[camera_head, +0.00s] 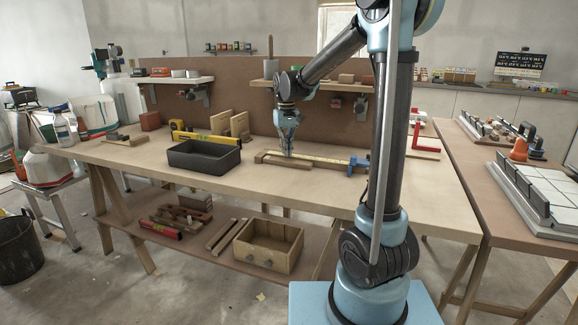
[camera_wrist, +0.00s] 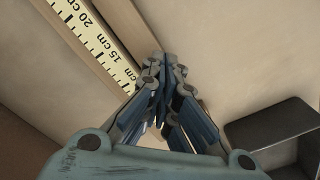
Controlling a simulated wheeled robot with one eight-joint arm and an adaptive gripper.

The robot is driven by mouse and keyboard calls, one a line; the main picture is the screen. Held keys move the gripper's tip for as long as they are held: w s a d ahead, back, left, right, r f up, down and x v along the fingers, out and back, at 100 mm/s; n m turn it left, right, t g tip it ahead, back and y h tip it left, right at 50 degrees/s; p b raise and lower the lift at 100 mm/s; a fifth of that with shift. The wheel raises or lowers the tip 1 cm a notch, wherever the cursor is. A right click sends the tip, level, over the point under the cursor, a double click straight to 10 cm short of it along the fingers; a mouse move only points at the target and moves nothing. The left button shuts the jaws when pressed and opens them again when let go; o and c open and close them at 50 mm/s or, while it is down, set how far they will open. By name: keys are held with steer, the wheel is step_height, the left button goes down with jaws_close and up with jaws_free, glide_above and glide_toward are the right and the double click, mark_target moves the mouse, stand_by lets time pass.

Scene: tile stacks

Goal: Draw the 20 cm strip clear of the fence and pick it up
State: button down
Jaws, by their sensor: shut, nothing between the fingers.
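The fence (camera_wrist: 50,17) carries a yellow scale marked in cm and lies on the bench; its scale (camera_head: 326,159) also shows in the head view. A brown wooden strip (camera_wrist: 128,22) runs along the fence in the wrist view; in the head view the strip (camera_head: 288,164) lies on the near side of the scale. I cannot tell whether it touches the fence. My gripper (camera_head: 287,154) points down over the strip. In the wrist view its fingertips (camera_wrist: 161,62) are together and empty, overlapping the strip. They hide part of it, and contact is unclear.
A blue clamp (camera_head: 358,165) sits at the fence's right end. The bench (camera_head: 330,195) is bare in front.

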steer(key=shift+f, duration=1.35)
stand_by(0.5)
steer(key=shift+s+a, duration=0.3)
steer(key=shift+s, duration=0.5)
steer(key=shift+s+a, duration=0.25)
steer(key=shift+s, duration=0.55)
steer(key=shift+s+a, duration=0.3)
steer(key=shift+s, duration=0.5)
step_height(320, 180, up, 6)
stand_by(1.0)
